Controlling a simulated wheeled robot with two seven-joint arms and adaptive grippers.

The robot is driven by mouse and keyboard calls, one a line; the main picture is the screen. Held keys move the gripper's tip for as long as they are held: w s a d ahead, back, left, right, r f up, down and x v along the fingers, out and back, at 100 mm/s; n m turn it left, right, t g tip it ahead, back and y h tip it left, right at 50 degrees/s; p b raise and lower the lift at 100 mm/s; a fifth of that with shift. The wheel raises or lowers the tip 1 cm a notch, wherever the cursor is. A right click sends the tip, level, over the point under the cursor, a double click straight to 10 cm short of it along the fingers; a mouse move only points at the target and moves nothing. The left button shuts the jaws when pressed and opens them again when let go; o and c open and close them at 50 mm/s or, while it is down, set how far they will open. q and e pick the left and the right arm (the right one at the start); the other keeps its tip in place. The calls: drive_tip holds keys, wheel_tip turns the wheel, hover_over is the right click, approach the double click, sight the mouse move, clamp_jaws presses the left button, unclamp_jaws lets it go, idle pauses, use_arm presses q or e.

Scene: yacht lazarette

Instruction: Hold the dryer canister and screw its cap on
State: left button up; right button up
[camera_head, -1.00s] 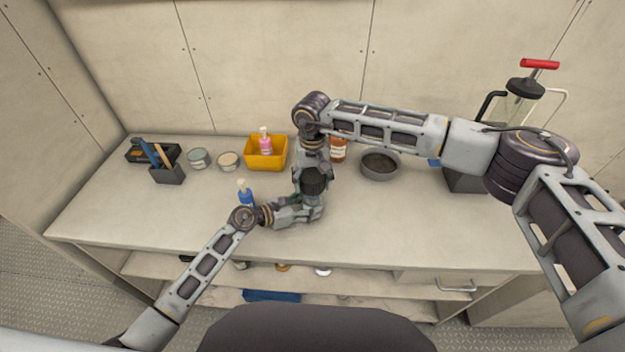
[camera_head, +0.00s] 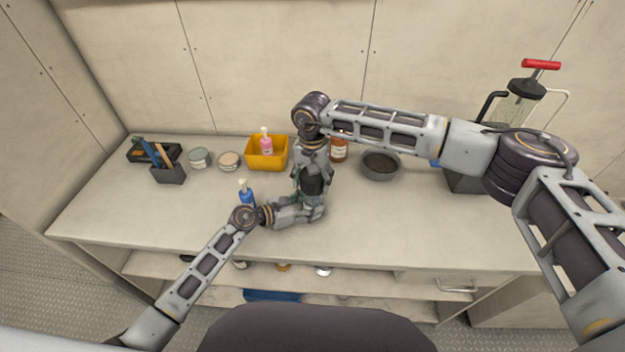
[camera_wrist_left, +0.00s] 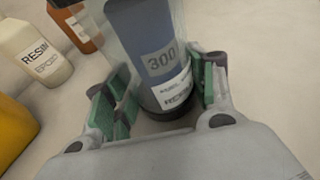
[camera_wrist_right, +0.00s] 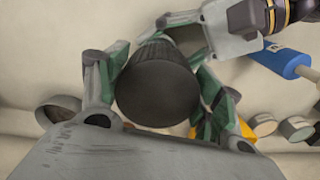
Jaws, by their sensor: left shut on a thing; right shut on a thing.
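The dryer canister (camera_wrist_left: 155,50) shows in the left wrist view as a clear-sided cylinder with blue-grey contents, a "300" label and a dark ring at its lower end. The green pads of my left gripper (camera_wrist_left: 160,98) are shut around it. The black round cap (camera_wrist_right: 158,85) shows end-on in the right wrist view, between the green pads of my right gripper (camera_wrist_right: 160,95), which is shut on it. In the head view my right gripper (camera_head: 312,188) is directly above my left gripper (camera_head: 314,208). The joint between cap and canister is hidden, so I cannot tell how they sit.
Behind are a yellow bin (camera_head: 280,160) with a pink bottle, an amber bottle (camera_head: 339,150) and a grey dish (camera_head: 380,172). Tins and a tool holder (camera_head: 168,174) are left. The bench's front right is clear.

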use_arm(q)
drive_tip(key=shift+a+f, duration=0.1)
drive_tip(key=shift+f, duration=0.15)
use_arm(e)
drive_tip(key=o, duration=1.3)
drive_tip(key=shift+r, duration=0.1)
wheel_tip(320, 180, up, 12)
use_arm(q)
drive_tip(key=o, duration=1.4)
drive_tip(key=shift+o, duration=0.6)
drive_tip(key=shift+r, duration=0.1)
